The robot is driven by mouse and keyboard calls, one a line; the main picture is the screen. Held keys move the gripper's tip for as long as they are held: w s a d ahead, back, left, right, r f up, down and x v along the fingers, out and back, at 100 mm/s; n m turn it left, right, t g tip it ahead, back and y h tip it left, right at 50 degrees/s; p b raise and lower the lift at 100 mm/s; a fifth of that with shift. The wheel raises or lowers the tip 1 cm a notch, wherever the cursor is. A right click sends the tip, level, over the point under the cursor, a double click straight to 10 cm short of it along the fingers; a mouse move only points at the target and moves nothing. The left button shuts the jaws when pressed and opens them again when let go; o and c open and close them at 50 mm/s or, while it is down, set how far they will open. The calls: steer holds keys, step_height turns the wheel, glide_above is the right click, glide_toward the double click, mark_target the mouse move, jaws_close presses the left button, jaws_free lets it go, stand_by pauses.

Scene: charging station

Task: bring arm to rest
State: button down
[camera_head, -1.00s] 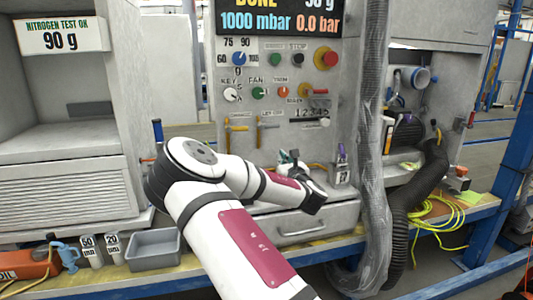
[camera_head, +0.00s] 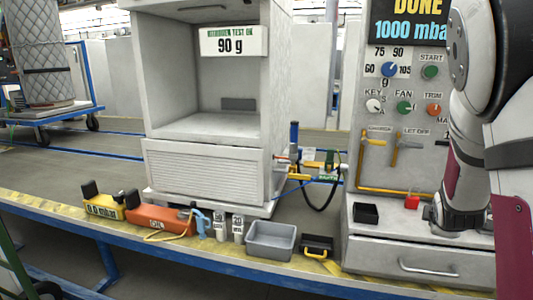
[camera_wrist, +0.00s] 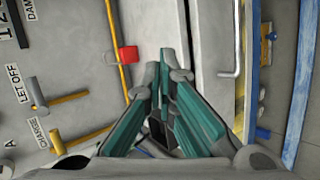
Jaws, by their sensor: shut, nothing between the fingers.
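My gripper (camera_wrist: 163,80) shows in the wrist view with its two teal-sided fingers together at the tips and nothing held. It hangs over the ledge of the charging station's grey control panel (camera_head: 378,172), above the drawer (camera_head: 430,262). In the head view my arm runs down the right edge and hides part of the panel and its display. My fingertips cannot be made out there. A red padlock (camera_head: 411,201) lies on the ledge to the left of my wrist. It also shows in the wrist view (camera_wrist: 128,54), apart from the fingers.
A small black tray (camera_head: 366,213) sits on the ledge. Yellow levers (camera_head: 394,150) stick out of the panel.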

steer(key=s+a+r+m+g+y, duration=0.2)
steer(key=s+a+r+m+y, duration=0.1)
steer(key=s+a, duration=0.55)
steer(key=s+a+r+m+g+y, duration=0.2)
steer(key=s+a+m+y, duration=0.15)
steer(key=s+a, duration=0.45)
steer(key=s+a+r+m+g, duration=0.15)
steer(key=s+a, duration=0.35)
steer(key=s, duration=0.6)
steer(key=s+a+r+m+g, duration=0.1)
steer(key=s+a+m+g, duration=0.3)
steer(key=s, duration=0.7)
step_height(320, 180, up, 24)
steer(key=t+p, duration=0.5)
steer(key=p, duration=1.7)
steer(key=shift+s+a+n, duration=0.2)
steer(key=shift+a+n, duration=0.1)
steer(key=shift+a, duration=0.1)
